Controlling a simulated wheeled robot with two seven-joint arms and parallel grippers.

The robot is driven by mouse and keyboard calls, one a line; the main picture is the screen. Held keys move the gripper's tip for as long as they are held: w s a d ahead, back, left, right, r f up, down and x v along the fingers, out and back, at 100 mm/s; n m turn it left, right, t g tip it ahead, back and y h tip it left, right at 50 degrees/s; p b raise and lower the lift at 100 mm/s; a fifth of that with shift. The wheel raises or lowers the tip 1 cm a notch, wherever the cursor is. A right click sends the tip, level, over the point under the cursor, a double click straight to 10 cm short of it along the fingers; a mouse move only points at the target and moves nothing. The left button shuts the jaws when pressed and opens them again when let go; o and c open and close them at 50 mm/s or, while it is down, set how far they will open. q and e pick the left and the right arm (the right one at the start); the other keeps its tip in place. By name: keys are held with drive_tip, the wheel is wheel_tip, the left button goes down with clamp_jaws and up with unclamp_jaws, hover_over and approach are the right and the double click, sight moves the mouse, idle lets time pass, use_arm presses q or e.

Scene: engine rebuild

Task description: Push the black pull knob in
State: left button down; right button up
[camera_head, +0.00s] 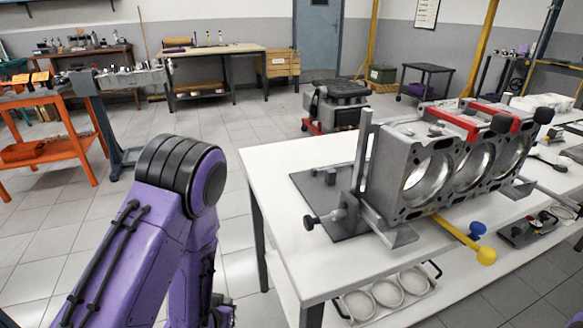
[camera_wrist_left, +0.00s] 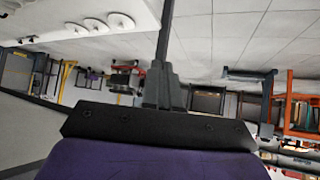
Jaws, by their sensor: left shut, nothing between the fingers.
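A black knob (camera_head: 309,222) sticks out on a short rod from the left side of the grey fixture (camera_head: 332,212) on the white table (camera_head: 272,176). I cannot tell from the picture how far the left knob is pulled out. My left gripper (camera_head: 222,312) hangs low at the bottom, left of the table and well apart from the knob. In the left wrist view its fingers (camera_wrist_left: 163,88) are together and empty. My right gripper is not in view.
A grey engine block (camera_head: 388,165) with large bores stands in the fixture. A yellow-handled bar (camera_head: 462,237) and a blue knob (camera_head: 477,229) stick out at its front. A lower shelf holds round rings (camera_head: 388,292).

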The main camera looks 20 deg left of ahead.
use_arm(q)
drive_tip(key=w+d+r+m+t+h+p, duration=0.1)
drive_tip(key=w+r+m+h+p, duration=0.15)
drive_tip(key=r+m+p, duration=1.05)
drive_tip(key=w+d+r+m+t+h+p, duration=0.1)
drive_tip(key=w+r+m+t+h+p, duration=0.25)
drive_tip(key=r, duration=1.75)
drive_tip(key=s+d+m+g+h+p, duration=0.2)
drive_tip(key=s+d+m+g+h, duration=0.2)
drive_tip(key=m, duration=1)
drive_tip(key=s+g, duration=0.1)
drive_tip(key=s, duration=0.2)
drive_tip(key=shift+r+h, duration=0.25)
drive_tip(key=shift+h, duration=0.05)
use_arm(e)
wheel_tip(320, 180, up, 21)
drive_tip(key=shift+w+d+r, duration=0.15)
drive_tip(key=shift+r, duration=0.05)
